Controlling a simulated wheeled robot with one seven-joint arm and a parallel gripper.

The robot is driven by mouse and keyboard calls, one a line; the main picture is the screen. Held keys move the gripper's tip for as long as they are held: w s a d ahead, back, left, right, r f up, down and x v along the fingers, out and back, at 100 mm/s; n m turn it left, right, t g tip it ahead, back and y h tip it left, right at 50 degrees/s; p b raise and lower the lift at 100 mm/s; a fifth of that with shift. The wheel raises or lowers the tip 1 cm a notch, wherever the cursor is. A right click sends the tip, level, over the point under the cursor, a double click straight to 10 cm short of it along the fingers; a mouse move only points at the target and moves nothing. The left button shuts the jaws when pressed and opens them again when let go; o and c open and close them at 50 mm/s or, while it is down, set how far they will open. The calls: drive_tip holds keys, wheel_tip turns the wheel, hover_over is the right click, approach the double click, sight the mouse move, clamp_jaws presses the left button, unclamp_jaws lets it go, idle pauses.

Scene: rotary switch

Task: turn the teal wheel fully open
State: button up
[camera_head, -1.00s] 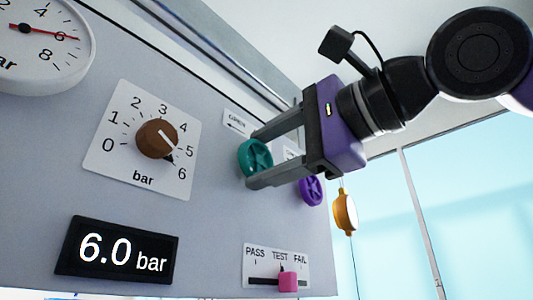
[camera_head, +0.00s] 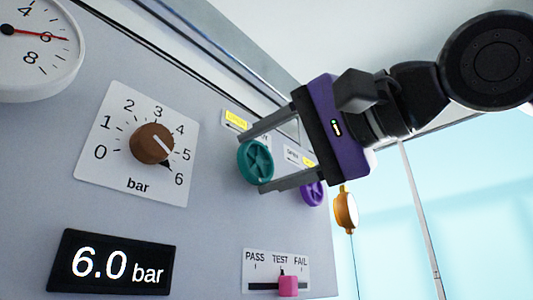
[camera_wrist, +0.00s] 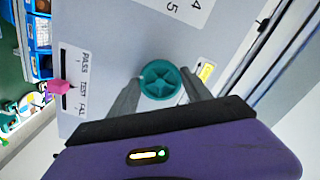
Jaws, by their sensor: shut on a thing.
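The teal wheel (camera_head: 256,162) is a round spoked handwheel on the grey panel, right of the brown knob. My gripper (camera_head: 252,164) has one finger on each side of its rim and is shut on it. In the wrist view the teal wheel (camera_wrist: 161,81) sits between the two fingertips (camera_wrist: 160,79). A small label (camera_head: 236,120) above the wheel has a yellow lit part; its word is hard to read now. The hub and most spokes show.
A purple wheel (camera_head: 313,193) is close to my lower finger. The brown knob (camera_head: 152,143) points near 6, and the display (camera_head: 115,262) reads 6.0 bar. A pink slider (camera_head: 288,286) sits between TEST and FAIL.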

drive_tip(key=shift+f, duration=0.1)
idle(0.3)
drive_tip(key=o, duration=1.4)
drive_tip(key=shift+c, duration=0.2)
drive_tip(key=b+v, duration=0.1)
drive_tip(key=v, duration=0.6)
drive_tip(key=shift+s+d+b, duration=0.3)
drive_tip(key=shift+b, duration=0.1)
